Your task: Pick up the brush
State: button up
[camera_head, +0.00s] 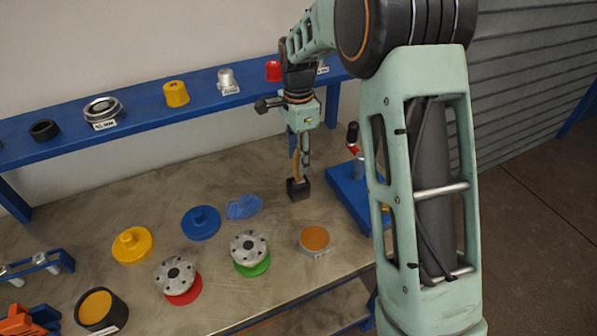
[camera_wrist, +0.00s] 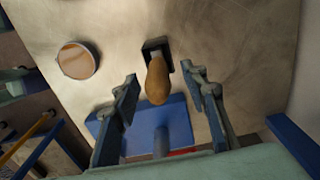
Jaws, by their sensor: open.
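The brush stands upright on the table, with a dark block-like head (camera_head: 298,189) at the bottom and a tan wooden handle (camera_head: 297,165) pointing up. In the wrist view its handle (camera_wrist: 157,82) points toward the camera, with the dark head (camera_wrist: 152,46) beyond it. My gripper (camera_head: 301,152) is directly above the brush, pointing down. In the wrist view my gripper (camera_wrist: 160,76) is open, with one finger on each side of the handle and visible gaps between. Part of the handle is hidden by a finger in the head view.
A blue stand (camera_head: 352,188) with a red-and-black lever is close to the right. A round orange-topped piece (camera_head: 314,239) lies in front. Flanges, a blue cloth (camera_head: 243,207) and yellow (camera_head: 132,245) and blue caps lie left. A blue shelf (camera_head: 140,117) runs behind.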

aim_at(299, 181)
notch_tip(299, 181, down, 4)
jog(key=shift+s+f, duration=0.1)
jog(key=shift+s, duration=0.05)
jog(key=shift+c, duration=0.5)
grip_shut()
